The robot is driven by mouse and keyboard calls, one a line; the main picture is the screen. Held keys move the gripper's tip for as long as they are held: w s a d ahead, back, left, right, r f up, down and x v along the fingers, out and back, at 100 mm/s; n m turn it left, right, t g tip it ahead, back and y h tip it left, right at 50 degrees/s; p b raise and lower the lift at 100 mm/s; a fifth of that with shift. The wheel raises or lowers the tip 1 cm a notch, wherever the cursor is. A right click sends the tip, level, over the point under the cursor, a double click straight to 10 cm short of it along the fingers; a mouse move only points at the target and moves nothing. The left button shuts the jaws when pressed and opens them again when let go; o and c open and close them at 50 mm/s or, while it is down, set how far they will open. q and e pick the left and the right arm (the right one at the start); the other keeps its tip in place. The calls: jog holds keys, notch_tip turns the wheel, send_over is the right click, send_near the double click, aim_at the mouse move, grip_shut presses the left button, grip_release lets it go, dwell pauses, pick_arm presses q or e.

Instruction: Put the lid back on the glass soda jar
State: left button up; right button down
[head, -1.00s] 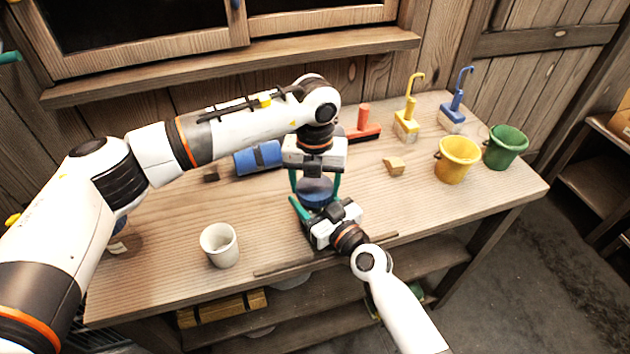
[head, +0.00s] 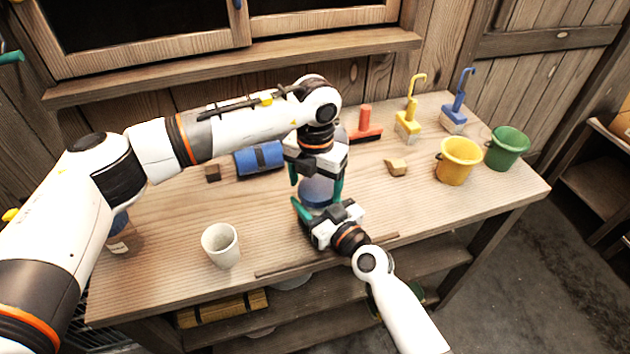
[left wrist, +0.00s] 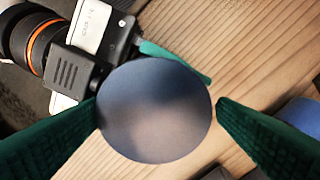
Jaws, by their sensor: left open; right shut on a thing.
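A round dark-blue lid (left wrist: 155,110) lies between the fingers of my left gripper in the left wrist view. My left gripper (head: 317,184) is open and points down around it, one teal finger on each side. The blue jar (head: 318,191) shows only partly between my two grippers in the head view. My right gripper (head: 318,208) is shut on the jar from the front; its teal finger also shows beside the lid in the left wrist view (left wrist: 175,60). The lid covers the jar's mouth from above, so I cannot tell how it is seated.
A white cup (head: 220,245) stands at front left and a blue roll (head: 259,158) behind. The table's front right is clear.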

pick_arm(q)
jog(key=shift+s+d, duration=0.2)
jog(key=shift+d, duration=0.15)
pick_arm(e)
jog(key=shift+a, duration=0.15)
pick_arm(q)
notch_tip(320, 180, up, 4)
jog(key=shift+w+f, duration=0.1)
pick_arm(e)
jog(key=shift+f, duration=0.1)
pick_arm(q)
jog(key=shift+r, duration=0.45)
jog(key=shift+a, duration=0.1)
jog(key=shift+a, duration=0.1)
jog(key=shift+c, duration=0.4)
notch_tip(320, 180, up, 3)
jog(key=n, duration=0.4)
jog(key=shift+r+n, duration=0.15)
jog(key=shift+n, duration=0.25)
